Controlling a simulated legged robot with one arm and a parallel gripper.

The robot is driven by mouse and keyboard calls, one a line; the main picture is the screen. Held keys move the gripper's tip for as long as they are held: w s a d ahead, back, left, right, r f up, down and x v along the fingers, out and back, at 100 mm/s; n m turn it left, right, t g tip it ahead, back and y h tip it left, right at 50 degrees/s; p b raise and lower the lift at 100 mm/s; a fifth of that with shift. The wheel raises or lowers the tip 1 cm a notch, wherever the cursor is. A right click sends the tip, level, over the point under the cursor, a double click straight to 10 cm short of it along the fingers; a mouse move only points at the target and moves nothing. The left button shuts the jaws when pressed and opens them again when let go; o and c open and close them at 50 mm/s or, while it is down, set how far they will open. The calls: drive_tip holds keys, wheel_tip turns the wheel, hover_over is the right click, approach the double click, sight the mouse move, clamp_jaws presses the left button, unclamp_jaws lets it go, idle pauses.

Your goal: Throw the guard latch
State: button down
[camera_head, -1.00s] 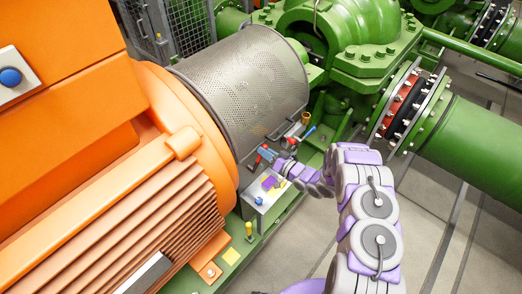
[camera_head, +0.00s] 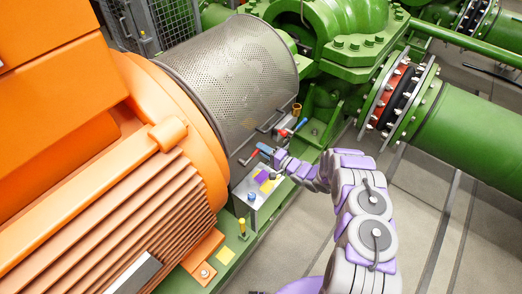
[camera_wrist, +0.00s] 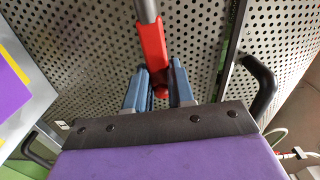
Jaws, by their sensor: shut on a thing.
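The guard latch has a red grip (camera_wrist: 154,52) on a grey bar (camera_wrist: 146,10). In the wrist view the red grip runs down between the two blue-grey fingers of my gripper (camera_wrist: 160,74), which is shut on it. In the head view the latch (camera_head: 265,148) shows as a small red piece beside the lower edge of the perforated guard (camera_head: 230,75). My gripper (camera_head: 278,157) meets it from the right. The guard also fills the back of the wrist view (camera_wrist: 80,40).
A black handle (camera_wrist: 263,84) stands close on the right in the wrist view. A small box with purple and yellow labels (camera_head: 250,187) sits in front of the guard. A blue-tipped red lever (camera_head: 292,129) lies just beyond the latch. The orange motor (camera_head: 150,160) bounds the left.

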drive_tip(key=shift+d+f+m+b, duration=0.25)
drive_tip(key=shift+f+m+b, duration=0.05)
drive_tip(key=shift+f+m, duration=0.4)
drive_tip(key=c, duration=1.4)
unclamp_jaws()
drive_tip(key=shift+f, duration=0.1)
drive_tip(key=o, duration=0.4)
drive_tip(key=shift+d, duration=0.25)
drive_tip(key=shift+o, duration=0.2)
drive_tip(key=shift+a+r, duration=0.1)
drive_tip(key=shift+r, duration=0.1)
drive_tip(key=shift+s, duration=0.1)
drive_tip(key=p+v, duration=0.2)
drive_tip(key=v, duration=1.5)
